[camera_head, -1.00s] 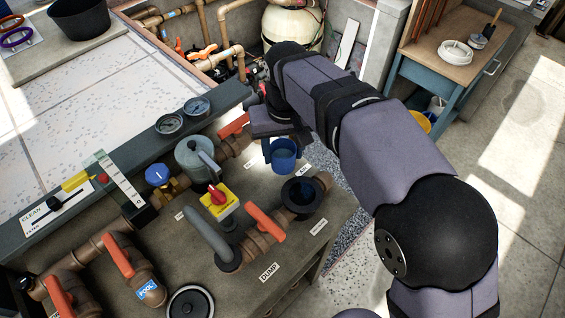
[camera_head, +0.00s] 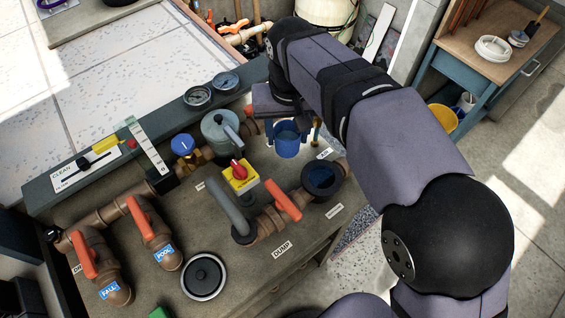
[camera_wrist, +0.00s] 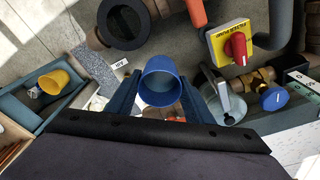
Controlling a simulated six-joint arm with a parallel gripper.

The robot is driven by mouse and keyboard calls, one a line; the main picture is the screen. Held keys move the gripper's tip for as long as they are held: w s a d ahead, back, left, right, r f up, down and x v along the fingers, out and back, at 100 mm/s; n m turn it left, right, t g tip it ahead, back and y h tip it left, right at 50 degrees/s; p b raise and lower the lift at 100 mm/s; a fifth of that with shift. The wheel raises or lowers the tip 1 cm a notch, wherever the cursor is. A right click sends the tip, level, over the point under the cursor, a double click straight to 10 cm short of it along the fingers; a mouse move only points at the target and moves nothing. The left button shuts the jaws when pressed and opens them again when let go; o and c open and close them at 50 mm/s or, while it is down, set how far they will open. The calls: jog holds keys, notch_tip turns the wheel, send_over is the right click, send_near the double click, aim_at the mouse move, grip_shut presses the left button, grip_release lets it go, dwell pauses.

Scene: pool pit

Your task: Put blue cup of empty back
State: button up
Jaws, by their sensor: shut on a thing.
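The blue cup (camera_head: 288,142) is upright, or nearly so, between the fingers of my gripper (camera_head: 287,128) in the head view. In the wrist view the blue cup (camera_wrist: 161,82) sits between the two blue fingers of my gripper (camera_wrist: 161,95), with its round open mouth toward the camera. My gripper is shut on it. The cup is above the grey bench (camera_head: 225,275), behind the dark round drain opening (camera_head: 321,180). I cannot tell how high it is held. Part of the cup's back is hidden by my gripper.
A grey-green round canister (camera_head: 217,130) stands left of the cup. A yellow switch with a red knob (camera_head: 240,175), orange valve handles (camera_head: 283,200) and brown pipes crowd the bench. A yellow bucket (camera_head: 442,118) sits under the wooden side table (camera_head: 478,52) at right.

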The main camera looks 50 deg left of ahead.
aim_at(277, 144)
jog(key=s, duration=0.1)
jog(key=s+f, duration=0.1)
jog(key=shift+s+a+f, duration=0.1)
jog(key=shift+s+f, duration=0.2)
jog(key=shift+s, duration=0.05)
jog(key=shift+f+p, duration=1.7)
jog(key=shift+f, duration=3.35)
jog(key=shift+f, duration=0.1)
jog(key=o, duration=1.1)
jog(key=r+b, duration=0.1)
jog(key=r, duration=0.7)
jog(key=d+r+b, duration=0.1)
jog(key=r, duration=0.3)
jog(key=shift+s+r+b, duration=0.1)
jog(key=shift+s+b, duration=0.25)
jog(key=shift+s, duration=0.05)
jog(key=shift+d, duration=0.1)
